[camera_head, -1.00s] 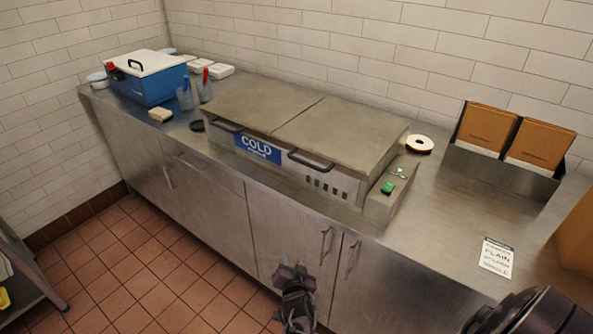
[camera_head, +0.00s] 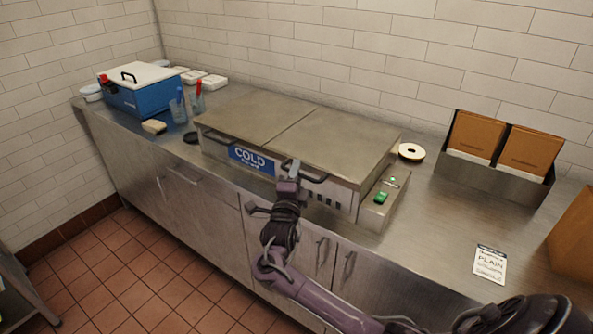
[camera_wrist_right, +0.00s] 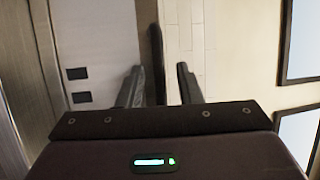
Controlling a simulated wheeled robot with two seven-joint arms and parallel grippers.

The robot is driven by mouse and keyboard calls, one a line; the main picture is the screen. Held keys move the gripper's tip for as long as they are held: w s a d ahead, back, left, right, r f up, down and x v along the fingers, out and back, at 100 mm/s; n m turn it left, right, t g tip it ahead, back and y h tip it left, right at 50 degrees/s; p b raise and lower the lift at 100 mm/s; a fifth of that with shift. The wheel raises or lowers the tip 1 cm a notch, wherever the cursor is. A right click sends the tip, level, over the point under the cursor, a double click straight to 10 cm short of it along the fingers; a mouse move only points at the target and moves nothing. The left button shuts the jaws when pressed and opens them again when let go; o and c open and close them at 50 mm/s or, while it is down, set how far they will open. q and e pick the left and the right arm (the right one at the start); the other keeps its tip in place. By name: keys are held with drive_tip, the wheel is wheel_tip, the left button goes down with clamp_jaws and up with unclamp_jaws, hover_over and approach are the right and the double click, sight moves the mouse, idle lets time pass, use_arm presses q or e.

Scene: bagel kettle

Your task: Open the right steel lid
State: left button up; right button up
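The right steel lid (camera_head: 335,138) lies flat and shut on the counter unit with the blue COLD label. Its dark bar handle (camera_head: 315,179) is on the front edge, partly hidden by my right gripper. My right gripper (camera_head: 292,168) is at the left part of this handle. In the right wrist view, the two fingers (camera_wrist_right: 158,88) stand apart, with the dark handle bar (camera_wrist_right: 157,45) running between them and gaps on both sides. The left steel lid (camera_head: 245,112) is also shut. My left gripper is not in view.
A green switch (camera_head: 381,198) sits on the unit's right side. A blue cooler (camera_head: 145,93) and cups are at the left. The counter before the printed card (camera_head: 490,263) is clear.

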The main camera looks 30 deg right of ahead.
drive_tip(key=shift+w+d, duration=0.1)
drive_tip(key=shift+c, duration=0.4)
clamp_jaws()
drive_tip(key=shift+r, duration=0.1)
